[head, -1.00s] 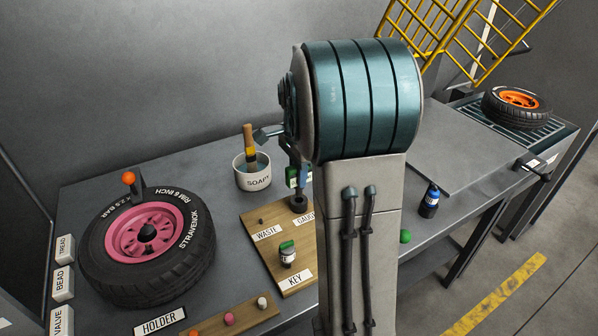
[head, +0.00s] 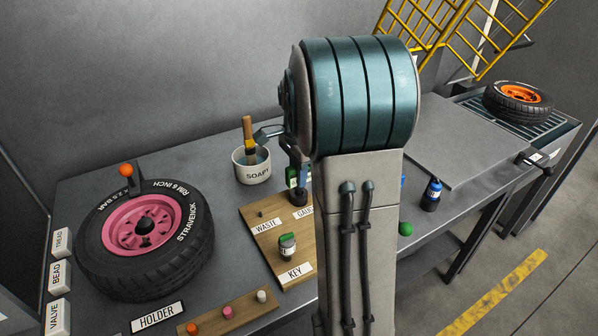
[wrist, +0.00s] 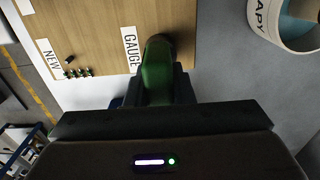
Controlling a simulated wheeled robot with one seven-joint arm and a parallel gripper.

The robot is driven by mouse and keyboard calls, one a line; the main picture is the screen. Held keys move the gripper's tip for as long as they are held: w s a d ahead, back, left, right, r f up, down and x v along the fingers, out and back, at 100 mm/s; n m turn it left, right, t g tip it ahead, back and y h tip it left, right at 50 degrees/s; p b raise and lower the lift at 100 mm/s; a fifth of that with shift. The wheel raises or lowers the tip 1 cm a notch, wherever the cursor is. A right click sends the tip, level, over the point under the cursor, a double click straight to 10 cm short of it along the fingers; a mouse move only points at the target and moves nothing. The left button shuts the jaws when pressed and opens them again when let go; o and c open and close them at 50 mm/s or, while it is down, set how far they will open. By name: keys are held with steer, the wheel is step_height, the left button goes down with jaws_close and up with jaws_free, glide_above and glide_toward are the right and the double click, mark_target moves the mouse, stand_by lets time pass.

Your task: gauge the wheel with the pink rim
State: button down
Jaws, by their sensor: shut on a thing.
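The tyre with the pink rim (head: 140,222) lies flat at the left of the bench, with an orange-knobbed part (head: 126,170) at its back edge. My gripper (wrist: 160,100) is shut on a green gauge (wrist: 157,70) with a dark round end, above the GAUGE label of a wooden board (wrist: 90,25). In the head view my arm hides part of the gripper; the gauge's dark end (head: 299,197) shows below it, close to the board. I cannot tell whether it touches the board.
A white soap pot (head: 252,170) with a brush stands just behind the gripper. A green-topped jar (head: 287,246) is on the board near KEY. The HOLDER strip (head: 228,316) bears coloured caps. A blue bottle (head: 431,195) and orange-rimmed wheel (head: 518,98) are right.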

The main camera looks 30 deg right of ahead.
steer(key=shift+f+b, duration=0.7)
steer(key=shift+f, duration=0.4)
steer(key=c, duration=1.2)
jaws_free()
steer(key=shift+o, duration=0.2)
step_height(320, 180, up, 14)
steer(key=shift+f, duration=0.1)
